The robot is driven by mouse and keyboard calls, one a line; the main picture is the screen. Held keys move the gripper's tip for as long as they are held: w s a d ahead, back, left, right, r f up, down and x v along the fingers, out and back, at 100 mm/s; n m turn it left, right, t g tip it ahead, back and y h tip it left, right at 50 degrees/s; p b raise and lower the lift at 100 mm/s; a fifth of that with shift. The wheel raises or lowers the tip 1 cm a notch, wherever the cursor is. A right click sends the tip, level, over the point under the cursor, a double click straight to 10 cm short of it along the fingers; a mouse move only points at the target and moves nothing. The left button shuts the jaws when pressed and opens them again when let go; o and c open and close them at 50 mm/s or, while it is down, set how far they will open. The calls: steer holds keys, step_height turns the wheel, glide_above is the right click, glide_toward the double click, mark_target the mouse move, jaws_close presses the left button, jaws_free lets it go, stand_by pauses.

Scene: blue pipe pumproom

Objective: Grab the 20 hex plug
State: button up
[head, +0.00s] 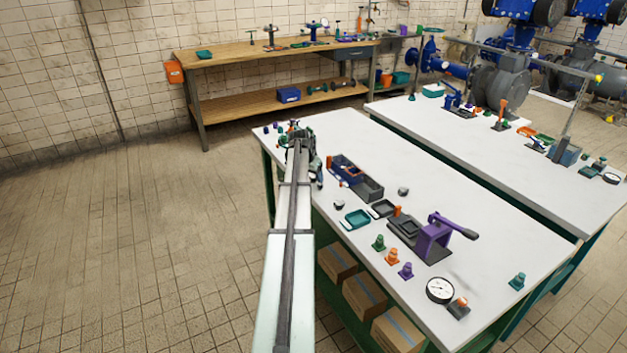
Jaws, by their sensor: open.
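Several small plug-like pieces stand on the near white table: a green one (378,243), an orange one (392,258) and a purple one (405,271) in a row, and a teal one (517,282) near the right edge. No size marking is readable, so I cannot tell which is the 20 hex plug. My gripper (300,133) is at the table's far left corner, well away from that row. It is open, though its fingers are small and partly hidden by my arm. Tiny coloured pieces (281,125) lie beside it on the table.
A purple lever press (434,238) stands mid-table. Near it are a dark blue bin (347,168), a teal tray (356,218) and a round gauge (440,290). The near table's right part has free room.

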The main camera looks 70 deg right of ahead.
jaws_close()
stand_by(0.6)
